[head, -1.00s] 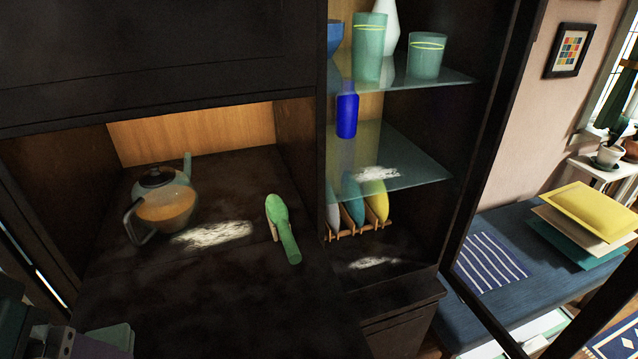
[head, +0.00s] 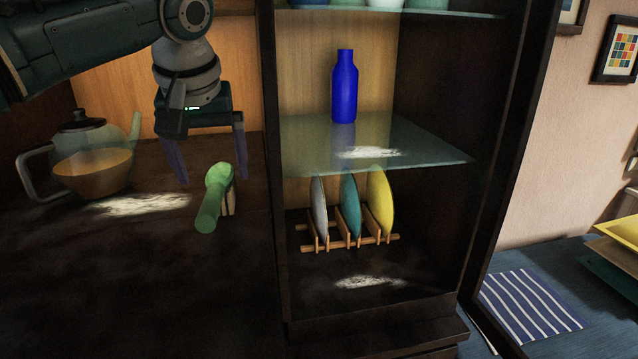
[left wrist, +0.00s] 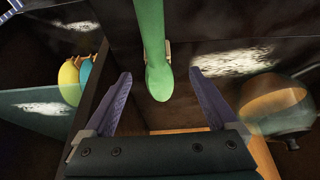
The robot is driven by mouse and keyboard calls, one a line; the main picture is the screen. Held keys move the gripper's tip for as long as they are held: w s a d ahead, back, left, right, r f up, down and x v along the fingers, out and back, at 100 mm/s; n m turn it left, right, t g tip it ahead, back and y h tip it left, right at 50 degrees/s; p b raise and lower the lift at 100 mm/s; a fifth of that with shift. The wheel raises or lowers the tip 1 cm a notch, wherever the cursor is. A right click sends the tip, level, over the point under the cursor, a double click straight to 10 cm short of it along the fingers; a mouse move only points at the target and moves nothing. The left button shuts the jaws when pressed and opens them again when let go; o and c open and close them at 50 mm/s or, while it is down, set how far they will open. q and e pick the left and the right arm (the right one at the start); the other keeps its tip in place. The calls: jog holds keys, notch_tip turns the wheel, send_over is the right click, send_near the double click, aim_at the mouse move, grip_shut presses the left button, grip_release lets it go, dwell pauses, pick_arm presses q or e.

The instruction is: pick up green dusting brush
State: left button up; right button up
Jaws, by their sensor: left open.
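The green dusting brush (head: 211,200) lies on the dark cabinet surface, its handle toward the front and its brown bristle side to the right. My left gripper (head: 213,180) is open above and just behind the brush, fingers pointing down on either side of its far end. In the left wrist view the brush (left wrist: 153,50) runs down from the top edge, its rounded end lying between and beyond the open fingers (left wrist: 162,95). Nothing is held between the fingers. My right gripper is not in view.
A glass teapot (head: 90,165) stands left of the brush. A pale dust patch (head: 140,204) lies between them. To the right, a cabinet section holds a rack (head: 345,240) with upright plates, and a blue bottle (head: 344,88) on a glass shelf (head: 420,158). The front surface is clear.

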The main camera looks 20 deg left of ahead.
aim_at(216, 182)
pick_arm(q)
jog(key=x, duration=0.4)
jog(key=shift+d+f+b, duration=0.15)
jog(key=shift+f+b, duration=0.1)
jog(key=shift+b, duration=0.05)
grip_shut()
dwell(0.5)
